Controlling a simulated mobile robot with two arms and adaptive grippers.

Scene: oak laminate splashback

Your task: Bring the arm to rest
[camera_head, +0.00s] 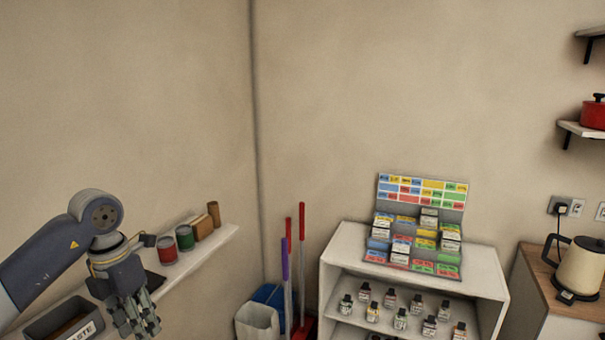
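My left arm comes in from the lower left, bent at a grey joint. My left gripper (138,318) points down in front of the wall shelf (206,248), near a dark bin marked with letters ending in "STE". Its fingers are seen close together from above and behind, and their tips are near the lower edge of the picture. Whether they are open or shut is unclear, and I see nothing held. My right arm and gripper are not in view.
The wall shelf holds a red jar (167,249), a green jar (185,237), brown items (203,227) and the dark bin (62,322). A white cabinet (345,243) bears a card display and small bottles. Brooms (301,250) lean in the corner. A kettle (580,268) stands at right.

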